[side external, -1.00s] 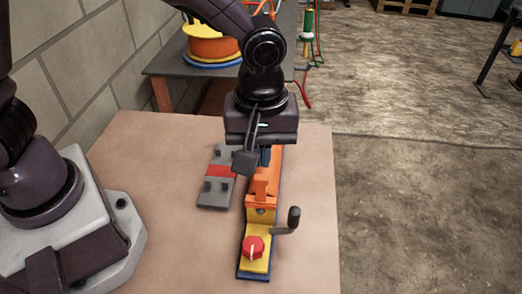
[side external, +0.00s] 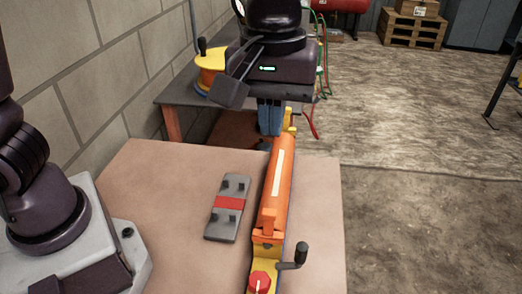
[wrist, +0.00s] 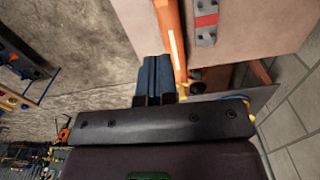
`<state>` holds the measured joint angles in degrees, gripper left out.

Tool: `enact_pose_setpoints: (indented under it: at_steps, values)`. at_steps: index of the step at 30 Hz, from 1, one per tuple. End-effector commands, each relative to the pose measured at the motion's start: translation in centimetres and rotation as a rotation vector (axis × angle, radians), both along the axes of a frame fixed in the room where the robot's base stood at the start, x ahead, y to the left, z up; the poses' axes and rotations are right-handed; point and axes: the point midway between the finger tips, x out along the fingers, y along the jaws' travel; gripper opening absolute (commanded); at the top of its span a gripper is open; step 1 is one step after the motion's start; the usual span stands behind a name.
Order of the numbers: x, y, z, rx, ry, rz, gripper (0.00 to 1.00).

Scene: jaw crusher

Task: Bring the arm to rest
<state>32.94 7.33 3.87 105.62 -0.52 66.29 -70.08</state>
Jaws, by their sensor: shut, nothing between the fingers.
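My gripper (side external: 269,118) is in the side external view, above the far end of the jaw crusher. Its blue fingers are together with nothing between them; they also show in the wrist view (wrist: 155,80). The fingertips overlap the crusher's far end in the side view, and I cannot tell the exact gap.
A grey plate with a red band and dark pegs (side external: 229,203) lies on the brown table (side external: 140,200) left of the crusher. A second dark table (side external: 180,95) with a yellow and orange reel stands behind. A block wall is at the left. Open floor lies right.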

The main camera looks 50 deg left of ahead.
Motion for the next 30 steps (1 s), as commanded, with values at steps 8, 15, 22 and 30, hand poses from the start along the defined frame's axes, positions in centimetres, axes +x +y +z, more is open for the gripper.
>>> enact_pose_setpoints:
  at_steps: [8, 15, 22, 30]
  values:
    - [-3.5, 5.4, 0.2, -0.015, -0.109, -0.574, 0.0]
    - [-8.3, 12.9, 1.4, 0.077, -0.317, -0.841, 0.0]
    - [-11.1, 16.5, 2.2, 0.166, -0.431, -0.75, 0.0]
    - [-11.3, 17.4, 2.9, 0.188, -0.461, -0.7, 0.0]
